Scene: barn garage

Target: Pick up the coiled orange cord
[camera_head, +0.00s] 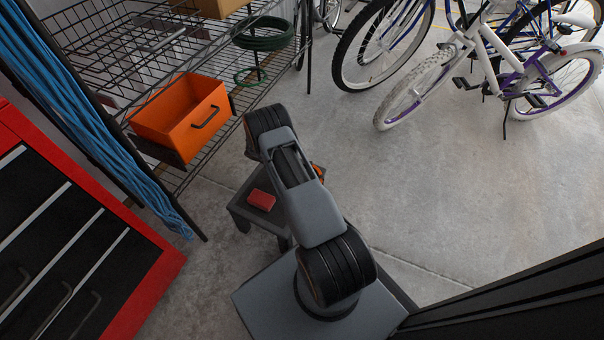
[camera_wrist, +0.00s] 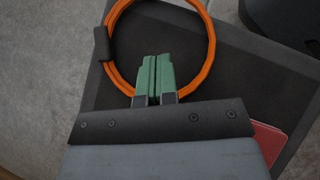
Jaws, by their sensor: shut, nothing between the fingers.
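The coiled orange cord (camera_wrist: 209,62) lies as a ring on a dark flat surface in the wrist view. A dark wrap (camera_wrist: 102,44) sits on its left side. My gripper (camera_wrist: 156,58) has green fingertips pressed together with nothing between them. The fingertips appear over the near part of the ring, pointing into its middle; their height above it is unclear. In the head view my arm hides most of the cord; only a small orange bit (camera_head: 318,170) shows beside the arm.
The small dark table (camera_head: 243,213) bears a red block (camera_head: 261,200), also partly visible in the wrist view (camera_wrist: 268,140). A wire shelf with an orange bin (camera_head: 180,115) stands at the left, near a red tool cabinet (camera_head: 150,285). Bicycles (camera_head: 480,60) stand behind; the floor between is clear.

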